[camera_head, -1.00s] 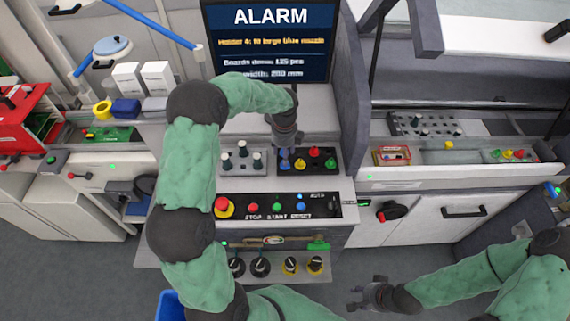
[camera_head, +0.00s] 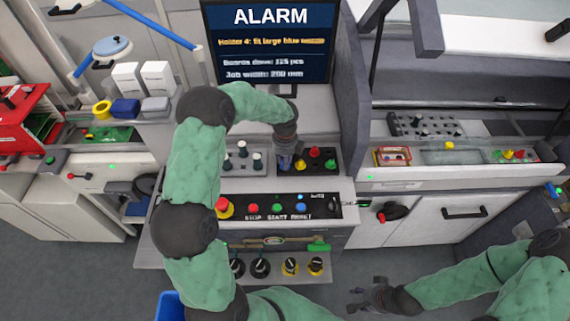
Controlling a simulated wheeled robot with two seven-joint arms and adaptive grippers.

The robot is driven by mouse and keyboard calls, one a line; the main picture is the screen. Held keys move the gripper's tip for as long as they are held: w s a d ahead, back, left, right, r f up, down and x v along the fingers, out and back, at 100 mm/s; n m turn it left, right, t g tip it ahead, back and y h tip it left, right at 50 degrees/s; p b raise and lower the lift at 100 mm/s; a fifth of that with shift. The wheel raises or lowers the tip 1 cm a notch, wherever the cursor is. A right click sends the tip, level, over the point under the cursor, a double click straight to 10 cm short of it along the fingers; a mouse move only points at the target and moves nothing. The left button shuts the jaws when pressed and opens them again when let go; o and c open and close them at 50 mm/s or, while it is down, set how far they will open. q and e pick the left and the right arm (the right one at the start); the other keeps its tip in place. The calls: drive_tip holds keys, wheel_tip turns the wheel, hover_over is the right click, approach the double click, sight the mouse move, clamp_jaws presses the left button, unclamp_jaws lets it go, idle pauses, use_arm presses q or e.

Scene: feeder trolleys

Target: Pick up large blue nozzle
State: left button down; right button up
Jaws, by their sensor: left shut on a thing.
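My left gripper (camera_head: 284,163) points down at the left end of the black nozzle tray (camera_head: 322,172). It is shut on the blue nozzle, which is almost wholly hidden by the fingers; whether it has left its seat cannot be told. A red nozzle (camera_head: 314,153), a yellow nozzle (camera_head: 300,164) and a green nozzle (camera_head: 330,164) show in the same tray to the right of the gripper. My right gripper (camera_head: 356,299) is open and empty, low over the floor at the right.
A grey tray (camera_head: 231,171) with several nozzles stands left of the black one. The button panel (camera_head: 278,207) with a red stop knob (camera_head: 223,207) lies in front. A dark upright panel (camera_head: 352,100) stands close to the right. White boxes (camera_head: 158,76) stand at the left.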

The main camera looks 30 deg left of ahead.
use_arm(q)
drive_tip(key=shift+r, duration=0.4)
wheel_tip(320, 180, up, 2)
drive_tip(key=shift+r, duration=0.15)
drive_tip(key=s+d+r+p, duration=0.1)
drive_tip(key=s+d+r, duration=0.8)
drive_tip(key=s+r, duration=0.1)
drive_tip(key=shift+d, duration=0.3)
drive_tip(key=shift+s+f, duration=0.1)
